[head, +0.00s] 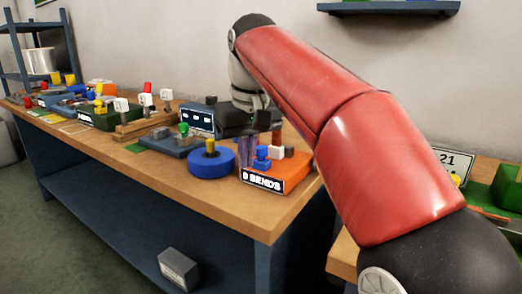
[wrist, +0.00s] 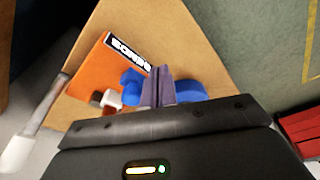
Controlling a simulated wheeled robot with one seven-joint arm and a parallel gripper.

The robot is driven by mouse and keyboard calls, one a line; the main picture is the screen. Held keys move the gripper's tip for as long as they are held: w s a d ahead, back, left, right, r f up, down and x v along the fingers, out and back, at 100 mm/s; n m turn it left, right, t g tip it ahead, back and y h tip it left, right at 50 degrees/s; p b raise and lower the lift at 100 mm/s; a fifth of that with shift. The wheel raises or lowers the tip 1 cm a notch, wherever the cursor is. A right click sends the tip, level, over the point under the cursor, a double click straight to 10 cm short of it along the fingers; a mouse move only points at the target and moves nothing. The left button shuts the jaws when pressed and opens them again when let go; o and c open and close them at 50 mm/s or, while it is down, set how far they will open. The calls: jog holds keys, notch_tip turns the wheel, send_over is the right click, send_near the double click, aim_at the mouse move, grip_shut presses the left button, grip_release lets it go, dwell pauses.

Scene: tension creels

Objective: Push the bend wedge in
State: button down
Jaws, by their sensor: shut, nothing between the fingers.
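An orange block (head: 272,178) with a label reading "BENDS" stands near the front right corner of the bench. It carries a blue piece (head: 262,155), a small white piece (head: 276,152) and a dark one beside it. I cannot tell for sure which of these is the bend wedge. My gripper (head: 246,160) points down at the block's left side, its fingers shut and empty. In the wrist view the orange block (wrist: 88,78) lies left of my gripper (wrist: 158,72). The blue piece (wrist: 132,88) is close beside the fingers; contact cannot be judged.
A blue round disc (head: 211,164) with a yellow knob sits just left of the block. Farther left are a dark blue base with a green knob (head: 184,130) and a wooden rack (head: 146,123). The bench's front edge (head: 225,215) is close.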

aim_at(260, 148)
jog(key=shift+w+d, duration=0.1)
jog(key=shift+w+d+p, duration=0.9)
jog(key=shift+w+d, duration=0.05)
jog(key=shift+w, duration=0.25)
jog(key=shift+w+d+p, duration=0.9)
jog(key=shift+w, duration=0.25)
jog(key=shift+s+a, duration=0.5)
jog(key=shift+s, duration=0.1)
jog(key=shift+r+p, duration=0.65)
jog(key=shift+r, duration=2.85)
